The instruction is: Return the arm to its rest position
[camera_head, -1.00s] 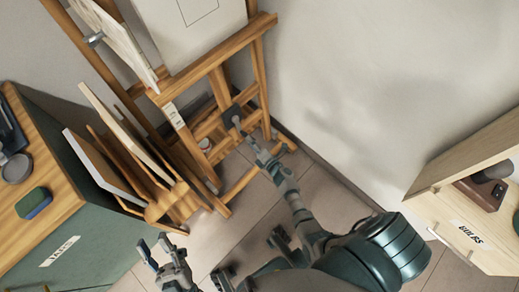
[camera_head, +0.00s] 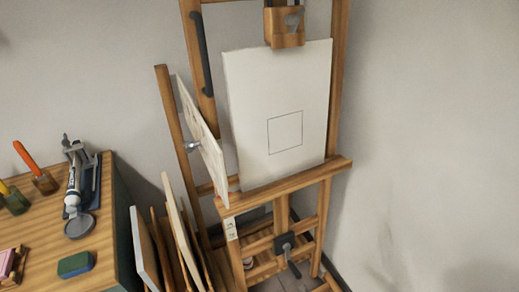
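Neither of my arms nor either gripper shows in the head view at this moment, so I cannot see how they are posed. The view is filled by a wooden easel (camera_head: 340,100) that holds a white canvas (camera_head: 250,90) with a thin square outline drawn on it. A second pale panel (camera_head: 203,140) hangs at an angle on the easel's left side.
A wooden-topped cabinet (camera_head: 115,235) at the left carries a green and blue block (camera_head: 75,265), a magnifier-like tool (camera_head: 80,225) and small holders. Several boards (camera_head: 146,255) stand in a rack between cabinet and easel. A bare wall (camera_head: 440,150) fills the right.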

